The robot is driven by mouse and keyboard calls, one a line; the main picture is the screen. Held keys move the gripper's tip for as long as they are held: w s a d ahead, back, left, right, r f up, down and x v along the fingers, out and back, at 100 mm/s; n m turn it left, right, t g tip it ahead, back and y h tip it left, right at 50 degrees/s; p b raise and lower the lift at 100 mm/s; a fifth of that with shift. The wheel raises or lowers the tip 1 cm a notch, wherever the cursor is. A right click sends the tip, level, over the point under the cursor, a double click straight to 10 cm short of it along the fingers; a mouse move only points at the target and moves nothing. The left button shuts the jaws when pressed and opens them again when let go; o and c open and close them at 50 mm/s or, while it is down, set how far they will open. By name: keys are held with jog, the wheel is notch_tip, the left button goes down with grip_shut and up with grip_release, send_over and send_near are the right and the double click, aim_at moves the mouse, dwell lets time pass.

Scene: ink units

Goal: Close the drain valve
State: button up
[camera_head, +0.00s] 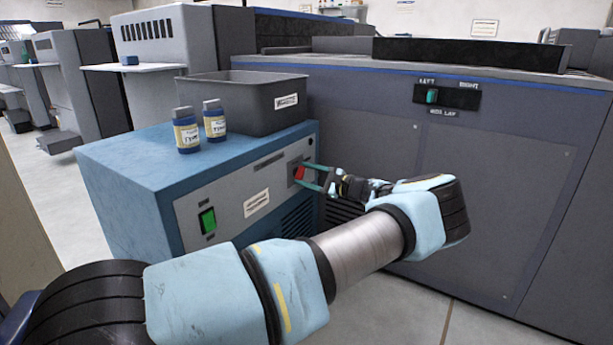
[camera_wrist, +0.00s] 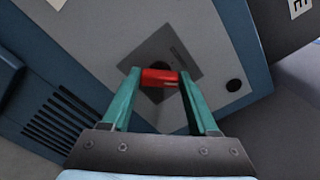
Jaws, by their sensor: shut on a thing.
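The drain valve is a small red handle (camera_head: 299,174) on a dark square plate, on the grey front panel of a blue cabinet. In the wrist view the red handle (camera_wrist: 160,77) lies crosswise between the two green fingertips. My gripper (camera_head: 312,177) reaches it from the right and is shut on it, with a fingertip at each end of the handle. It also shows in the wrist view (camera_wrist: 158,80). A dark round mount is partly visible behind the handle. The far side of the handle is hidden.
A green switch (camera_head: 207,220) and a white label (camera_head: 256,203) are on the same panel of the blue cabinet (camera_head: 135,165). Two blue bottles (camera_head: 187,131) and a grey bin (camera_head: 243,101) stand on top. A large grey machine (camera_head: 480,170) stands right behind my arm.

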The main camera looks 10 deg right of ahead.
jog(key=n+b, duration=0.1)
jog(key=n, duration=0.3)
jog(key=shift+s+f+n, duration=0.1)
jog(key=shift+f+n, duration=0.05)
jog(key=shift+n, duration=0.15)
jog(key=shift+f+n+b, duration=0.1)
jog(key=shift+n+b, duration=0.5)
jog(key=shift+n, duration=1.4)
jog(key=o, duration=1.4)
jog(key=shift+c, duration=0.2)
jog(key=p+v, duration=0.2)
jog(key=v, duration=0.8)
jog(key=shift+s+d, duration=0.25)
jog(key=shift+s, duration=0.05)
